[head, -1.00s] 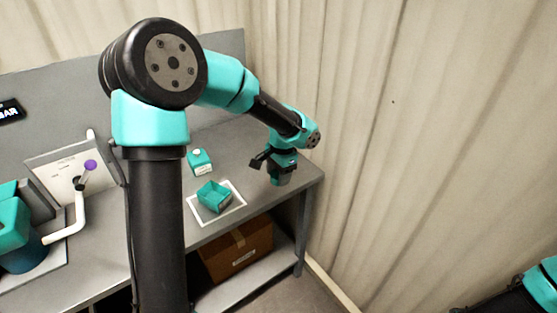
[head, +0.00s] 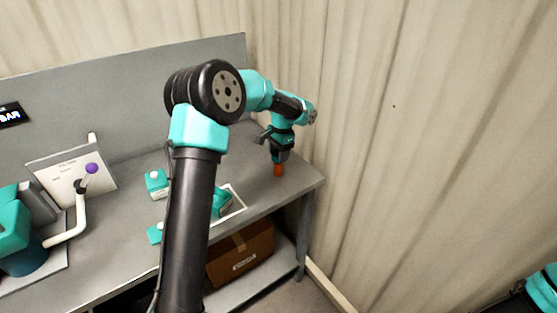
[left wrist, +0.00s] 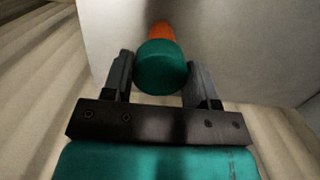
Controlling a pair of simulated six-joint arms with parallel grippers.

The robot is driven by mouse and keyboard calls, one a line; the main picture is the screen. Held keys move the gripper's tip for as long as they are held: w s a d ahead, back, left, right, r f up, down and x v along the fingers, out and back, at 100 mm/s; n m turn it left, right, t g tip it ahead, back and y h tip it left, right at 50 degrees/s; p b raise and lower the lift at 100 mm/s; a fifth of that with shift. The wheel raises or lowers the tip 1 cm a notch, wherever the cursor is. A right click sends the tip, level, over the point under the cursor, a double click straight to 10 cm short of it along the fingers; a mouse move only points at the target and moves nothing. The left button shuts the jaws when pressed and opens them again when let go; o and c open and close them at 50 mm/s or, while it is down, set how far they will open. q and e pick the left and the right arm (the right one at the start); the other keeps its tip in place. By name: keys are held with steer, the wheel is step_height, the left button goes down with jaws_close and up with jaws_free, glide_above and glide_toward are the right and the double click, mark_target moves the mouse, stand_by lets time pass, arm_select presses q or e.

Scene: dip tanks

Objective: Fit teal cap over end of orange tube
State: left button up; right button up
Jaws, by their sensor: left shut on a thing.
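My left gripper (left wrist: 160,82) is shut on the teal cap (left wrist: 160,66), which sits between its two fingers. The orange tube (left wrist: 160,32) shows just beyond the cap in the left wrist view, in line with it. In the head view the orange tube (head: 278,170) shows directly below my left gripper (head: 279,158), near the right end of the grey table. The cap is hidden by the fingers there. I cannot tell how far the cap is over the tube's end. My right gripper is out of view.
A teal tray (head: 221,204) lies on a white-bordered patch, partly behind my left arm. Teal blocks (head: 157,184) stand left of it. A cardboard box (head: 240,253) sits below the table.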

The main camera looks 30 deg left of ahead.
arm_select(q)
steer(key=shift+w+a, duration=0.1)
steer(key=shift+w, duration=0.05)
steer(key=shift+w+f, duration=0.15)
steer(key=shift+f, duration=1.6)
steer(key=shift+f, duration=0.1)
steer(key=o, duration=0.9)
steer(key=r, duration=0.8)
steer(key=w+r, duration=0.1)
steer(key=r, duration=0.3)
steer(key=shift+w+d, duration=0.1)
steer(key=shift+d, duration=0.15)
